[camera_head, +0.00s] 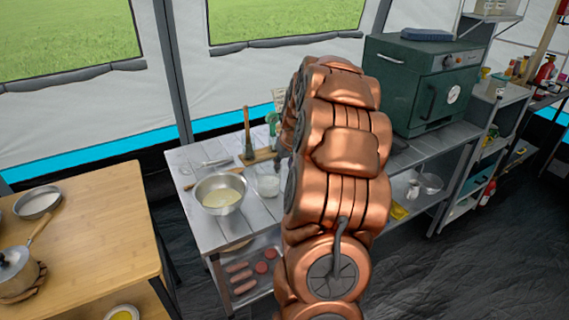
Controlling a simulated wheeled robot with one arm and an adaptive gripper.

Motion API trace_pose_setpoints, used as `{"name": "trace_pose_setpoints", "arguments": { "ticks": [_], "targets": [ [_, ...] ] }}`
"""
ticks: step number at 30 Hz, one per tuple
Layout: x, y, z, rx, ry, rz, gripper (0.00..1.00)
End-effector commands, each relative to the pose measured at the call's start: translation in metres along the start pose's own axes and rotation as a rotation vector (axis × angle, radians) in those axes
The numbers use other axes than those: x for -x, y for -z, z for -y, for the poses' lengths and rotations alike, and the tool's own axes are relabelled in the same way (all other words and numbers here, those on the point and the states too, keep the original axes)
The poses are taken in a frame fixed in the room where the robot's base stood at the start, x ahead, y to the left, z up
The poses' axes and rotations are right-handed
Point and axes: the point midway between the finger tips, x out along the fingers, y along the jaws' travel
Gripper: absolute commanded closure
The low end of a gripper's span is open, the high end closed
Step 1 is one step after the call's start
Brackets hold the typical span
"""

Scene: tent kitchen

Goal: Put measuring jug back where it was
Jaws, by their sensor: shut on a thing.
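A small clear vessel (268,184), which looks like the measuring jug, is at the grey table (205,236), right of a metal bowl (220,193). Its right side is close to the edge of my copper-coloured arm in the picture. My arm rises through the middle of the view and covers part of the table. My gripper is hidden behind it, so I cannot see its fingers or whether it touches the vessel.
A wooden board (262,156) and a pestle-like wooden tool (247,130) are behind the bowl. A green oven (422,84) stands right. A wooden table (85,225) with a pot (17,273) is left. Dark floor lies between the tables.

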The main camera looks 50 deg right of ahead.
Motion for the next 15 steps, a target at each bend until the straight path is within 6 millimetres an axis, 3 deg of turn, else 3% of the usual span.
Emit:
{"name": "trace_pose_setpoints", "arguments": {
  "ticks": [10, 11, 15],
  "targets": [
    [-0.0026, -0.0006, -0.0003, -0.001, 0.000, -0.002, 1.00],
    [-0.0021, -0.0004, -0.0004, -0.001, 0.000, -0.002, 0.63],
    [-0.0017, -0.0003, -0.0004, -0.001, 0.000, -0.002, 0.48]
  ]
}}
